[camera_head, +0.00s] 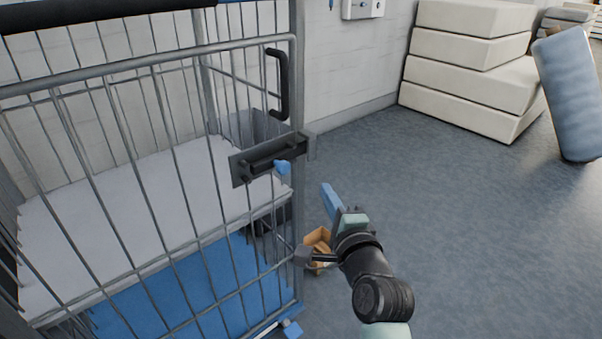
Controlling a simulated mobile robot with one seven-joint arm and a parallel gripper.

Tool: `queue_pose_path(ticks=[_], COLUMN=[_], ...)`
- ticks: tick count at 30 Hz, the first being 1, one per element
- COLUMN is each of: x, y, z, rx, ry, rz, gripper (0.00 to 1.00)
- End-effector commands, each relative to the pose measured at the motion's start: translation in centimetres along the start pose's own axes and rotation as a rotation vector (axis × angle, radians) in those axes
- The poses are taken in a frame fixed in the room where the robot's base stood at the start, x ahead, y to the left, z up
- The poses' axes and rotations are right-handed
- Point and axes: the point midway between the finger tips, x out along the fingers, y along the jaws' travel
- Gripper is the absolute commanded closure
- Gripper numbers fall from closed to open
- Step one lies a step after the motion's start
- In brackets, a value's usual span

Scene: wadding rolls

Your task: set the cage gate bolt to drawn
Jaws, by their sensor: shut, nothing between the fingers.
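The cage gate (150,190) is a grey wire mesh gate filling the left of the head view. Its bolt (268,158) is a dark bar on a grey plate near the gate's right edge, with a blue knob (282,168) hanging below the bar. The bolt's right end lies close to the gate post, but I cannot tell whether it sits in the keeper. My gripper (328,194) is shut and empty, right of and below the bolt, its light blue fingers pointing up and left. It appears apart from the bolt and gate.
A black handle (281,84) stands on the gate above the bolt. A small cardboard box (317,240) is on the floor behind my wrist. White blocks (465,65) are stacked at the back right, beside a blue-grey roll (572,95). The floor (480,230) at right is clear.

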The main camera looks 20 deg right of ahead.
Motion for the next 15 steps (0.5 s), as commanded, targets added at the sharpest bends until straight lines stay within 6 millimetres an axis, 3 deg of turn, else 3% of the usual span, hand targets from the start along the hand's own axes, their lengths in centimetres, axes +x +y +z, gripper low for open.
queue_pose_path(ticks=[7,15], x=[1.2,5.3], y=[0.0,0.1], z=[0.0,0.0], rx=[-0.004,-0.007], ry=[-0.001,-0.001], rz=[0.0,0.0], gripper=[1.0,1.0])
